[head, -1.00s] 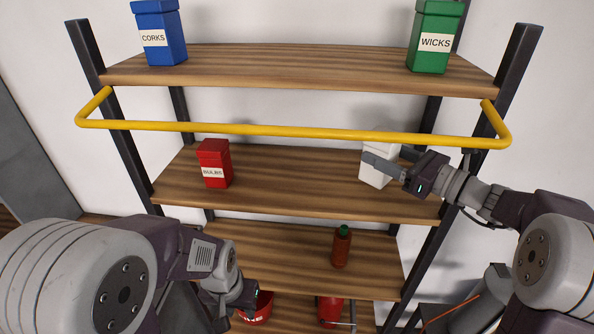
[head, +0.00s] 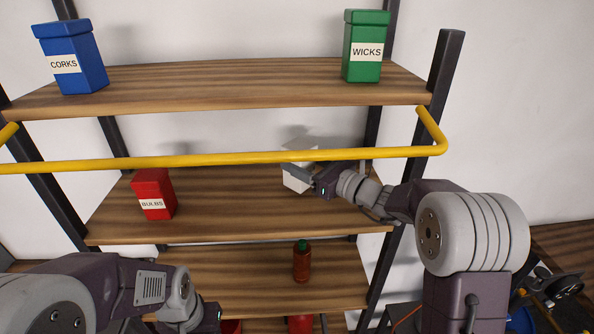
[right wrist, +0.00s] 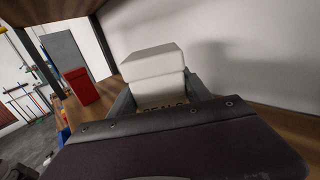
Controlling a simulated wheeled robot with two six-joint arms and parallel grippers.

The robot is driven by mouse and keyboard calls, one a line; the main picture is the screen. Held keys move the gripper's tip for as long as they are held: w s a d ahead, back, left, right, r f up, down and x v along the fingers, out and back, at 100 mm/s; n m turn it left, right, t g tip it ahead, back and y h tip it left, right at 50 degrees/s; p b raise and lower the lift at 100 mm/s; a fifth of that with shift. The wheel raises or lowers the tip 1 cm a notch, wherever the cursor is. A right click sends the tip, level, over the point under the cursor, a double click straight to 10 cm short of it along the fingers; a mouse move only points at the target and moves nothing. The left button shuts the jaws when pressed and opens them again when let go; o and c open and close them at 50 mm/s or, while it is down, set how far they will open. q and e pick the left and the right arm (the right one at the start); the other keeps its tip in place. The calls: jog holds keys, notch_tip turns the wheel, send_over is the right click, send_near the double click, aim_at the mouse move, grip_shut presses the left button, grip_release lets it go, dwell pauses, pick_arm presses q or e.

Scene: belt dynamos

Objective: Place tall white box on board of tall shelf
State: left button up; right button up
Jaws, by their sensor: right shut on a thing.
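The white box (head: 298,178) is at the right part of the tall shelf's middle board (head: 235,212), partly hidden by my gripper and the yellow rail. It also shows in the right wrist view (right wrist: 152,66), with its label mostly covered. My right gripper (head: 302,174) is shut on the box, with a finger on each side. The box looks upright at the board; I cannot tell whether its base touches. My left gripper (head: 208,318) is low in front of the shelf, apart from the box; its fingers are not clear.
A yellow rail (head: 230,160) crosses the shelf front above the middle board. A red BULBS box (head: 153,193) stands left on that board, with free room between. Blue CORKS (head: 72,60) and green WICKS (head: 366,48) boxes stand above.

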jog(key=shift+s+f, duration=0.2)
jog(key=shift+f, duration=1.05)
jog(key=shift+w+f, duration=0.1)
jog(key=shift+f, duration=0.1)
jog(key=o, duration=1.7)
jog(key=shift+r, duration=0.1)
jog(key=shift+r, duration=0.1)
